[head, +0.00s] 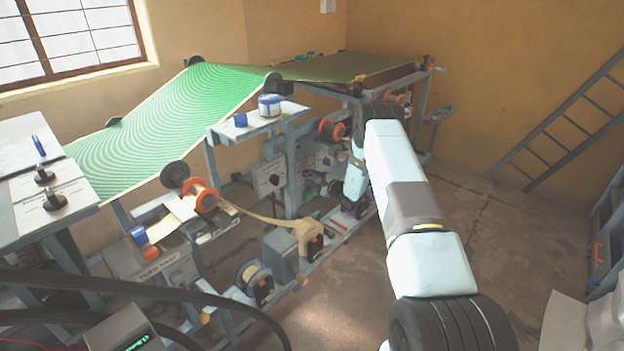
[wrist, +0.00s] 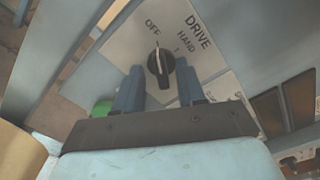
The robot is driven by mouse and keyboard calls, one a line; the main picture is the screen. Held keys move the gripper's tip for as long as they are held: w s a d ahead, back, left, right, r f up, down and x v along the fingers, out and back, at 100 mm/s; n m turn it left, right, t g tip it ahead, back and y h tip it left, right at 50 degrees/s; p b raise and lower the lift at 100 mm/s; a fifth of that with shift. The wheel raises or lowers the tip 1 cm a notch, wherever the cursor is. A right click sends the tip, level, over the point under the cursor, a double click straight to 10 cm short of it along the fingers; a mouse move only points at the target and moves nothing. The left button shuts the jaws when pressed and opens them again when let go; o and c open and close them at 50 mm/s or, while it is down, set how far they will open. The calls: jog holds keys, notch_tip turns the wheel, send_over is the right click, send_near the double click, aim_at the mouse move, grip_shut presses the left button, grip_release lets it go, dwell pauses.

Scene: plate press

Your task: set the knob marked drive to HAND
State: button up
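The drive knob (wrist: 159,64) is black and round with a raised grip bar, in the upper middle of the wrist view. It sits on a pale plate (wrist: 205,62) lettered DRIVE, OFF and HAND. The white line on the knob points up in the picture, toward the OFF word and left of HAND. My gripper (wrist: 159,78) is open, with one blue-grey finger on each side of the knob. Gaps show between the fingers and the knob; whether the fingertips reach its depth is unclear. In the head view the knob cannot be made out, and my gripper is not clearly seen.
A second lettered plate is partly hidden behind the right finger. A green round part (wrist: 101,109) is left of my gripper. In the head view, my arm reaches to the machine frame, near orange-rimmed wheels (head: 332,129). Open floor (head: 470,240) lies to the right.

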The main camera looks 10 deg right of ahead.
grip_shut()
dwell(0.3)
jog(key=shift+m, duration=0.5)
jog(key=m, duration=0.4)
jog(key=shift+d+f+m, duration=0.1)
jog(key=shift+m, duration=0.3)
jog(key=m, duration=0.5)
jog(key=shift+m, duration=0.4)
grip_release()
